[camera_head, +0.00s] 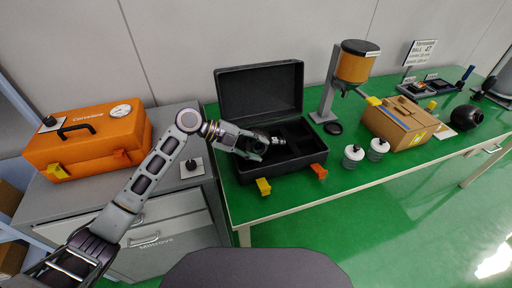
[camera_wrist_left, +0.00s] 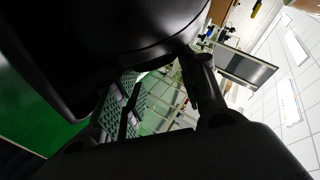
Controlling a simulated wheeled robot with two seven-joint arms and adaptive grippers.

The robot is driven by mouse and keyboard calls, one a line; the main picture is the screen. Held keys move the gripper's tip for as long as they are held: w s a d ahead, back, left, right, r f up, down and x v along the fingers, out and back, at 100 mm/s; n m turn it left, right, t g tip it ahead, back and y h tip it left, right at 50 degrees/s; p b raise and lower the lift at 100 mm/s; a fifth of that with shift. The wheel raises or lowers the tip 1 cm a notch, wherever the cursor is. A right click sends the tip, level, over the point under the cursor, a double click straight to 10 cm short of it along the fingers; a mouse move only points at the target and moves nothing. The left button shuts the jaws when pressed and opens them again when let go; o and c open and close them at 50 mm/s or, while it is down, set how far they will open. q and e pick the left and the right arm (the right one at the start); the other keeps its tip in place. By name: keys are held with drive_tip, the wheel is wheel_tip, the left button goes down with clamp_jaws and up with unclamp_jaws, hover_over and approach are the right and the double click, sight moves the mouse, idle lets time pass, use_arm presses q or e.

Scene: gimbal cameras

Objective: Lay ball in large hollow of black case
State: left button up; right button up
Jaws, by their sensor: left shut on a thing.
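The black case (camera_head: 262,88) stands open on the green table with its lid up at the back. My left gripper (camera_head: 264,144) reaches into it from the left, over the left part of the lower half. It is shut on a dark rounded body that I take to be the ball (camera_head: 253,147). In the left wrist view the ball (camera_wrist_left: 120,35) fills the upper left as a big black curved shape. The gripper and arm hide much of the hollow below, so I cannot tell whether the ball touches the case. My right gripper is not in view.
An orange case (camera_head: 88,140) sits on the grey cabinet at left. Right of the black case are a stand with an orange canister (camera_head: 356,64), two white-and-black jars (camera_head: 353,156), a cardboard box (camera_head: 400,122) and another black rounded object (camera_head: 466,116). Yellow and orange latches (camera_head: 264,186) jut from the case front.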

use_arm(q)
drive_tip(key=shift+f, duration=0.2)
drive_tip(key=o, duration=1.4)
drive_tip(key=shift+o, duration=0.2)
drive_tip(key=shift+f, duration=0.15)
drive_tip(key=shift+a, duration=0.1)
drive_tip(key=v, duration=1.2)
drive_tip(key=shift+r, duration=0.25)
wheel_tip(320, 180, up, 9)
drive_tip(key=p, duration=0.8)
drive_tip(key=shift+p, duration=0.35)
drive_tip(key=shift+r+p, duration=0.45)
drive_tip(key=shift+p, duration=0.05)
